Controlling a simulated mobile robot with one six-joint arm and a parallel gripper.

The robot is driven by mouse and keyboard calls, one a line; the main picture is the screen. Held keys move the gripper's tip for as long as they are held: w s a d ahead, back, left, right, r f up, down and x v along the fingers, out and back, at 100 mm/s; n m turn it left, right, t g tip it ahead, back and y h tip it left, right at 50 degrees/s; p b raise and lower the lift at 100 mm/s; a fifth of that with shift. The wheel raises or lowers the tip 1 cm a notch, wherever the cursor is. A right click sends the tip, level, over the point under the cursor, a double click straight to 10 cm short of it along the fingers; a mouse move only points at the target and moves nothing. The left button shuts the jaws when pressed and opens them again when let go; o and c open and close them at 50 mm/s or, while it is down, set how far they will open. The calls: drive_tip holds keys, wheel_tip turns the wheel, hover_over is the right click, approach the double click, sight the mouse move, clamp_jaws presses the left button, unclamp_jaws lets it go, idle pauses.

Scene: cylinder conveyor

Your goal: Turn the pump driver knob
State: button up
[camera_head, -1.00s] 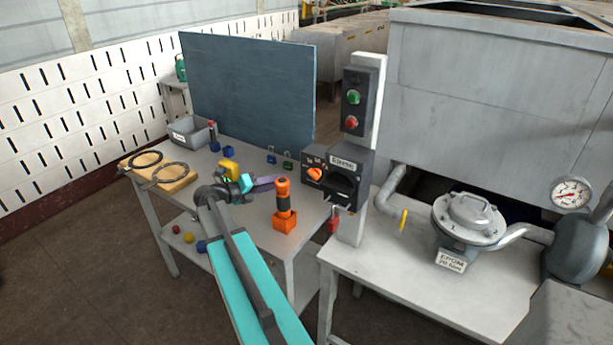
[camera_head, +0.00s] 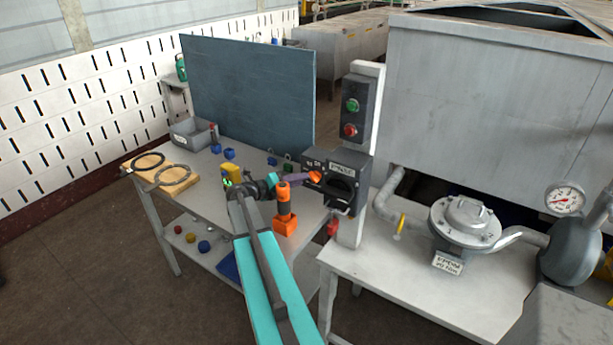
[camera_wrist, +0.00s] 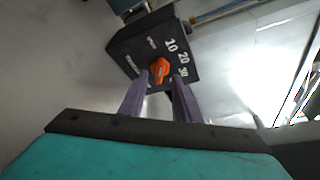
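The orange knob (camera_head: 315,177) sits on the front of a dark control box (camera_head: 350,167). In the wrist view the knob (camera_wrist: 159,68) lies between and just beyond my finger tips, on a dark panel (camera_wrist: 187,48) with white markings including 10, 20 and 30. My gripper (camera_wrist: 161,78) has two purple fingers spread apart, one on each side of the knob. A gap shows between them and nothing is held. In the head view my gripper (camera_head: 303,178) reaches the knob from the left; whether it touches is hard to tell.
An orange and black tool (camera_head: 284,205) stands in an orange holder close beside my wrist. A red padlock (camera_head: 333,228) hangs under the box. A post with green and red buttons (camera_head: 352,118) rises behind.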

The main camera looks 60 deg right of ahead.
sight(314, 177)
drive_tip(key=shift+p+x, duration=0.55)
drive_tip(key=shift+x, duration=1.4)
clamp_jaws()
